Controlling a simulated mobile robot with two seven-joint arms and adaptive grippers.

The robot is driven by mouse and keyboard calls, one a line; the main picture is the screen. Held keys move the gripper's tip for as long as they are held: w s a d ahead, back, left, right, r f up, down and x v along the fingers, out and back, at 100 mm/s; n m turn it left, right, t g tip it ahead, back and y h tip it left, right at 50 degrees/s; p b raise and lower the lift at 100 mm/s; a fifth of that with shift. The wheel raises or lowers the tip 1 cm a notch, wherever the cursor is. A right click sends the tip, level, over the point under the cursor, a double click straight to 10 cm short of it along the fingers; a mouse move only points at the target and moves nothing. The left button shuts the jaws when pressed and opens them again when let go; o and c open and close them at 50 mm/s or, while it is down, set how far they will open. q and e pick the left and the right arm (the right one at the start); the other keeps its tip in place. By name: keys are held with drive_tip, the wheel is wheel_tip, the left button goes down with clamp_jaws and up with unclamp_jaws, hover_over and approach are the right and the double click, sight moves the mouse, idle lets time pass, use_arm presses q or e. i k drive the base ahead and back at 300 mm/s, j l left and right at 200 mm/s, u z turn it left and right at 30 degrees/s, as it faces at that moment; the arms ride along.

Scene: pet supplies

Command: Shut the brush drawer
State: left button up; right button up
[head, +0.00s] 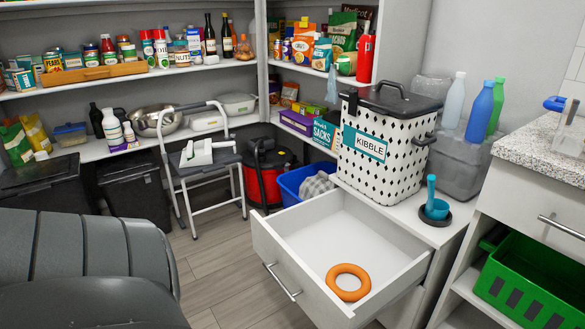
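A white drawer (300,262) is pulled well out of the white cabinet below the kibble bin, in the lower middle of the head view. Its front panel faces lower left and carries a metal bar handle (282,283). An orange ring (348,282) lies on the drawer's floor near the right side. No brush shows in it. Neither of my grippers is in view.
A patterned kibble bin (385,150) and a teal scoop (433,200) on a dark round base stand on the cabinet top (400,213). A blue bin (292,186) with grey cloth sits behind the drawer. A green crate (530,285) is at right. Floor (215,275) left of the drawer is clear.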

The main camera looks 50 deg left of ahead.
sight(298, 245)
drive_tip(key=u, duration=1.45)
drive_tip(key=l+u, duration=0.35)
drive_tip(key=j, duration=0.1)
